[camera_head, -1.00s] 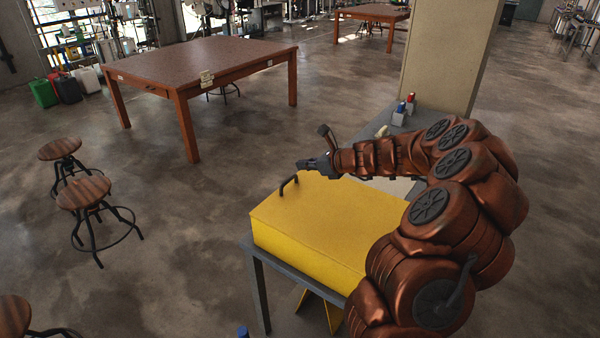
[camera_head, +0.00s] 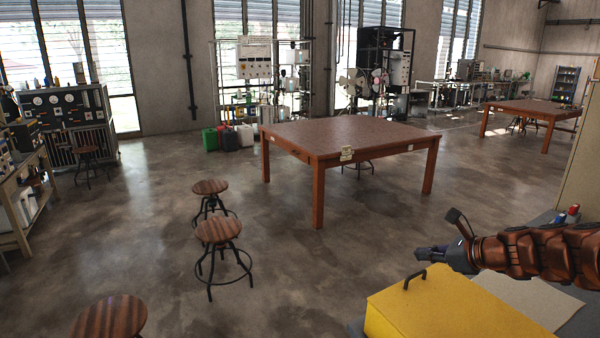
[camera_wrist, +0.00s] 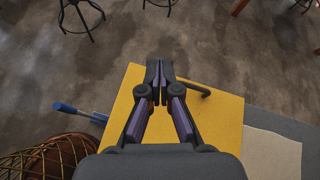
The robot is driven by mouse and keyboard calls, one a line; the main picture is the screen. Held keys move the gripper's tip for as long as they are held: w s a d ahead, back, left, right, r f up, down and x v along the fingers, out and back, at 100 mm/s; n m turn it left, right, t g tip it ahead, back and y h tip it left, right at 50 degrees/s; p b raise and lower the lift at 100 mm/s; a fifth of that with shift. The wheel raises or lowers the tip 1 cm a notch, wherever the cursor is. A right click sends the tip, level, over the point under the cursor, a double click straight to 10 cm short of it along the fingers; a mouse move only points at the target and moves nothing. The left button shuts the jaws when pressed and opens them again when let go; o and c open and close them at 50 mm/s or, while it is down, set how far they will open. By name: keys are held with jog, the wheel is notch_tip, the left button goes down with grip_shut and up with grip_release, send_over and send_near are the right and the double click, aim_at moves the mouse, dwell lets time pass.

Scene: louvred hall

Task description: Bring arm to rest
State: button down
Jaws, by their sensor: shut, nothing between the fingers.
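My gripper (camera_head: 430,254) is at the right of the head view, at the end of my copper-coloured arm, pointing left. In the wrist view my gripper (camera_wrist: 153,70) has its two fingertips together, with nothing between them. Below it is a yellow box (camera_head: 450,308) with a flat top and a dark handle (camera_head: 414,278). The yellow box (camera_wrist: 225,115) and its handle (camera_wrist: 195,87) also show in the wrist view. The fingers appear above the box near the handle; I cannot tell the exact gap.
A large brown table (camera_head: 350,135) stands mid-room, with several stools such as this one (camera_head: 219,232) to its left. In the wrist view a blue-handled tool (camera_wrist: 75,111) and a wire basket (camera_wrist: 45,155) lie left of the box. The concrete floor between is open.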

jog(key=s+a+f+n+g, duration=0.2)
jog(key=s+a+n+g, duration=0.6)
jog(key=s+a+n, duration=0.95)
jog(key=s+d+f+n+g+h, duration=0.1)
jog(key=s+f+n+h, duration=0.1)
jog(key=s, duration=0.9)
jog(key=s+d+f+n+g+h, duration=0.2)
jog(key=s+n+h, duration=0.3)
jog(key=s, duration=0.7)
jog(key=shift+d+f+n+g, duration=0.15)
jog(key=shift+f+n+g, duration=0.15)
jog(key=shift+n, duration=0.55)
